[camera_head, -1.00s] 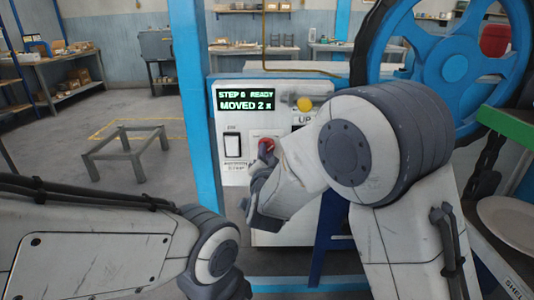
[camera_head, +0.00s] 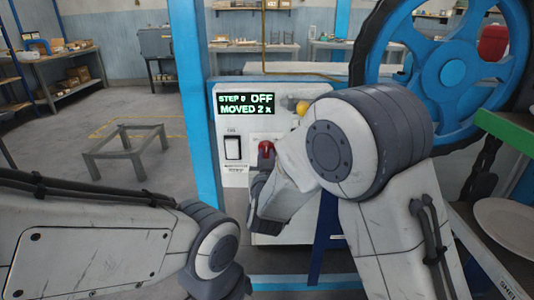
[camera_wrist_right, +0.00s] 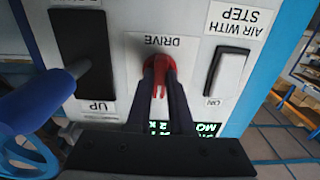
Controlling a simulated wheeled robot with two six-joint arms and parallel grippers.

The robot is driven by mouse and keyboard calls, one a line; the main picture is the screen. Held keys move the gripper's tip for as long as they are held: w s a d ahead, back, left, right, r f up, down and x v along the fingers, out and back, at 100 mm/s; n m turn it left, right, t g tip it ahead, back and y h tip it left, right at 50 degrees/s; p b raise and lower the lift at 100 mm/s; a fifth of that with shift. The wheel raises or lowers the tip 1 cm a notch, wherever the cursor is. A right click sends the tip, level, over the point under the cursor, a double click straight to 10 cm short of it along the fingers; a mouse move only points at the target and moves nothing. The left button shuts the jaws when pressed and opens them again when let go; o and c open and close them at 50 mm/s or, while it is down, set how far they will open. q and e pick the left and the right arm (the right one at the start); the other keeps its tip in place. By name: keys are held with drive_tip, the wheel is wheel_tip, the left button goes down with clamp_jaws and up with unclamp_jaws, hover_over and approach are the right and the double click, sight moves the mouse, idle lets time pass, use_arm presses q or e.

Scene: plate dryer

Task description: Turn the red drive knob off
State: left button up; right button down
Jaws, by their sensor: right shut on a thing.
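The red drive knob (camera_head: 266,149) sits on the front of the white control panel (camera_head: 232,178). In the right wrist view, which shows the panel upside down, the red knob (camera_wrist_right: 160,82) is under the label "DRIVE". My right gripper (camera_wrist_right: 162,78) has its two dark fingers closed on either side of the knob. In the head view my right gripper (camera_head: 264,165) is partly hidden by its own wrist. The knob's grip looks roughly upright.
A white rocker switch (camera_head: 232,148) is left of the knob. A yellow ball (camera_head: 302,108) is at the panel's upper right. A blue post (camera_head: 199,100) stands left of the panel, and a large blue wheel (camera_head: 453,70) stands right. A plate (camera_head: 510,222) lies at the right.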

drive_tip(key=n+p, duration=0.1)
drive_tip(key=n, duration=0.3)
drive_tip(key=shift+r+n+p, duration=0.1)
drive_tip(key=shift+n+p, duration=0.2)
drive_tip(key=shift+p, duration=0.1)
drive_tip(key=n+p, duration=0.1)
drive_tip(key=n, duration=0.3)
drive_tip(key=shift+p, duration=0.4)
drive_tip(key=shift+n, duration=0.4)
drive_tip(key=c, duration=0.8)
unclamp_jaws()
drive_tip(key=shift+s, duration=0.15)
drive_tip(key=s, duration=1)
drive_tip(key=shift+s+b, duration=0.15)
drive_tip(key=shift+b, duration=0.15)
